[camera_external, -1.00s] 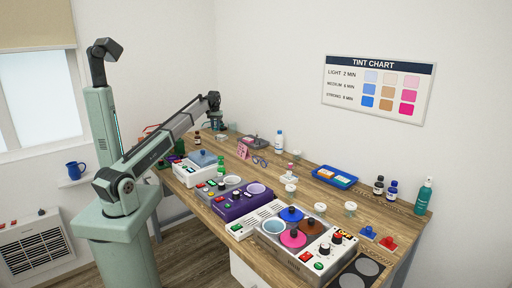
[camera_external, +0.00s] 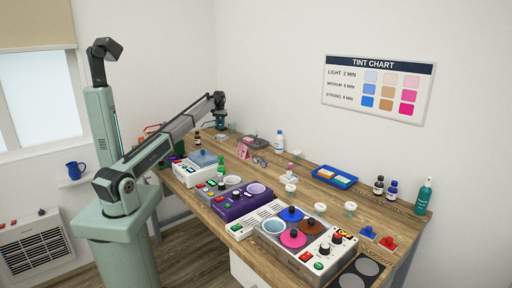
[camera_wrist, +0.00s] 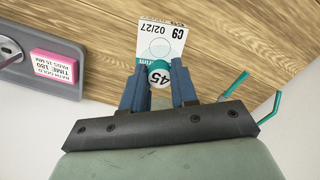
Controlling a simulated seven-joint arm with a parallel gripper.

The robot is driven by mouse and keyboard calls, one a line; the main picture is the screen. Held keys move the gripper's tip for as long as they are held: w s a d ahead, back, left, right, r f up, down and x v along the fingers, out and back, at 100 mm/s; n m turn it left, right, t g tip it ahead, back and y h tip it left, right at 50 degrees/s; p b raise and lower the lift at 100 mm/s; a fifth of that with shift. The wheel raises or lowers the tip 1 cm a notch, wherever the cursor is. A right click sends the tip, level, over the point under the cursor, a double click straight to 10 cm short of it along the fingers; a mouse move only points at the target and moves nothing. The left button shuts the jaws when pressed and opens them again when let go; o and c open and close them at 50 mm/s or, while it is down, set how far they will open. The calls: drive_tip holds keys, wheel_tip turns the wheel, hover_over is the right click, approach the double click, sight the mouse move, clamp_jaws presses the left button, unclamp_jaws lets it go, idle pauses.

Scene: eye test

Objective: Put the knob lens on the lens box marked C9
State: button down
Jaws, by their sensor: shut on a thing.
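My gripper (camera_wrist: 160,92) has blue fingers shut on a small round knob (camera_wrist: 159,76) with a teal rim and a white face marked 45. It looks like the knob lens; the fingers hide most of its body. Just beyond it lies the lens box (camera_wrist: 163,40), a white, teal-edged box printed C9 02/27 with a circle outline. The knob overlaps the box's near end in the wrist view; I cannot tell whether they touch. In the external view my gripper (camera_external: 219,119) is over the far left end of the bench, and its hold is too small to make out.
A grey tray (camera_wrist: 12,60) with a pink block (camera_wrist: 57,65) on it is at the left in the wrist view. Teal spectacle frames (camera_wrist: 271,108) stick out at the right. Tint machines (camera_external: 238,203) and bottles (camera_external: 279,141) fill the bench (camera_external: 320,196) farther right.

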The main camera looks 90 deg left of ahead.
sight(221, 135)
drive_tip(key=shift+f, duration=2.55)
drive_tip(key=shift+f, duration=0.15)
drive_tip(key=c, duration=0.9)
unclamp_jaws()
drive_tip(key=shift+o, duration=0.2)
wheel_tip(221, 135, up, 12)
drive_tip(key=shift+r, duration=0.15)
drive_tip(key=shift+o, duration=0.3)
